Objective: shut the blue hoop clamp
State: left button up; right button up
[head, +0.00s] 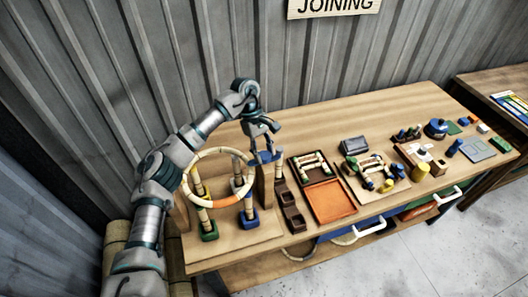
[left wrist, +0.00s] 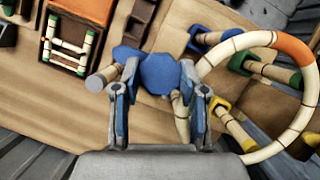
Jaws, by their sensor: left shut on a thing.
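The blue hoop clamp (head: 267,156) sits on top of a wooden post on the left part of the bench. In the left wrist view the blue clamp (left wrist: 158,72) fills the space between my fingertips. My left gripper (head: 264,128) reaches down over it from above; in the left wrist view its two fingers (left wrist: 160,92) stand on either side of the blue part. It is shut on the clamp. The rattan hoop (head: 208,151), pale with an orange section, stands next to the clamp. Whether the clamp is closed around the hoop is hidden. My right gripper is not in view.
Rattan posts in a green base (head: 209,232) and a blue base (head: 250,219) stand by the hoop. Dark stepped bins (head: 294,220) and an orange-floored tray (head: 329,201) lie right of the clamp. More small parts crowd the right. The back bench strip is clear.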

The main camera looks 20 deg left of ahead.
pick_arm(q)
jog(key=shift+r, duration=0.1)
jog(key=o, duration=1.1)
jog(key=shift+w, duration=0.1)
jog(key=shift+o, duration=0.2)
jog(key=shift+w+a, duration=0.1)
jog(key=v, duration=1.1)
jog(key=shift+w+a+r, duration=0.2)
jog(key=shift+w+r, duration=0.05)
jog(key=shift+w, duration=0.05)
